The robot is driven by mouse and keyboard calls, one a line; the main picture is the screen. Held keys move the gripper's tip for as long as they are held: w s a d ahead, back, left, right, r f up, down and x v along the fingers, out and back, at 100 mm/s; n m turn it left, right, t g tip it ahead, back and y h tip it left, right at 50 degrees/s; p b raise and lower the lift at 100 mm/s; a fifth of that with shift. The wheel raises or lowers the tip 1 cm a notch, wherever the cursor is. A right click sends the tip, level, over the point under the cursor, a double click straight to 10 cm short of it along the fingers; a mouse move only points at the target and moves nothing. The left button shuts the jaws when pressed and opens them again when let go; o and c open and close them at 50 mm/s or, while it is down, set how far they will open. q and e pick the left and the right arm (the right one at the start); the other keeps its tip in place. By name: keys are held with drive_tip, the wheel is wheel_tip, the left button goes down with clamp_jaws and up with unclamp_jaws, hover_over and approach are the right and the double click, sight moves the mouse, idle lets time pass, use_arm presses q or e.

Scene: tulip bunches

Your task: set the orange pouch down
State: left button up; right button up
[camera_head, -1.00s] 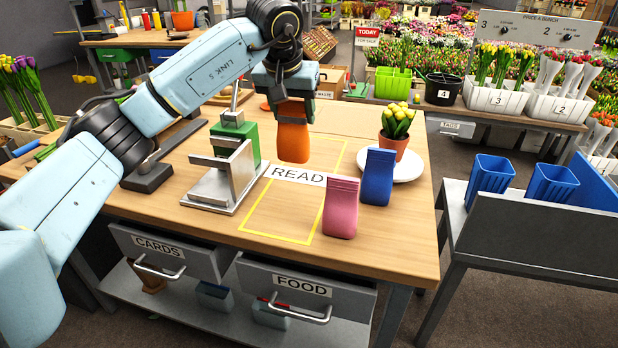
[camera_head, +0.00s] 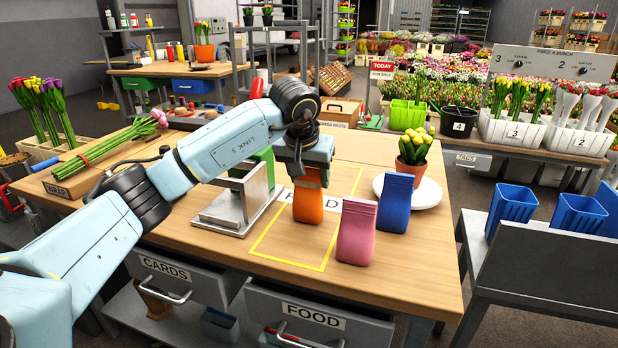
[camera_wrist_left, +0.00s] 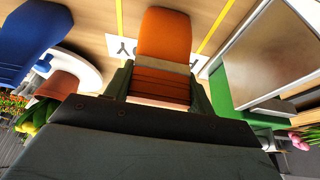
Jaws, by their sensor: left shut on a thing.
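The pouch also shows between the fingers in the left wrist view (camera_wrist_left: 163,45). Its lower end is at or very near the table; I cannot tell whether it touches. The pouch and gripper hide part of the label. My right gripper is not in view.
A pink pouch (camera_head: 356,232) and a blue pouch (camera_head: 395,203) stand to the right. Behind them a potted tulip (camera_head: 413,158) stands on a white plate (camera_head: 428,194). A metal stand (camera_head: 240,205) with a green block is close on the left. The outline's front part is clear.

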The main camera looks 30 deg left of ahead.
use_arm(q)
drive_tip(key=shift+f, duration=0.15)
drive_tip(key=o, duration=1)
drive_tip(key=shift+s+r, duration=0.1)
drive_tip(key=shift+r, duration=0.35)
drive_tip(key=p+v, duration=0.3)
drive_tip(key=v, duration=0.8)
drive_tip(key=shift+s+d+r, duration=0.1)
drive_tip(key=shift+s+r, duration=0.1)
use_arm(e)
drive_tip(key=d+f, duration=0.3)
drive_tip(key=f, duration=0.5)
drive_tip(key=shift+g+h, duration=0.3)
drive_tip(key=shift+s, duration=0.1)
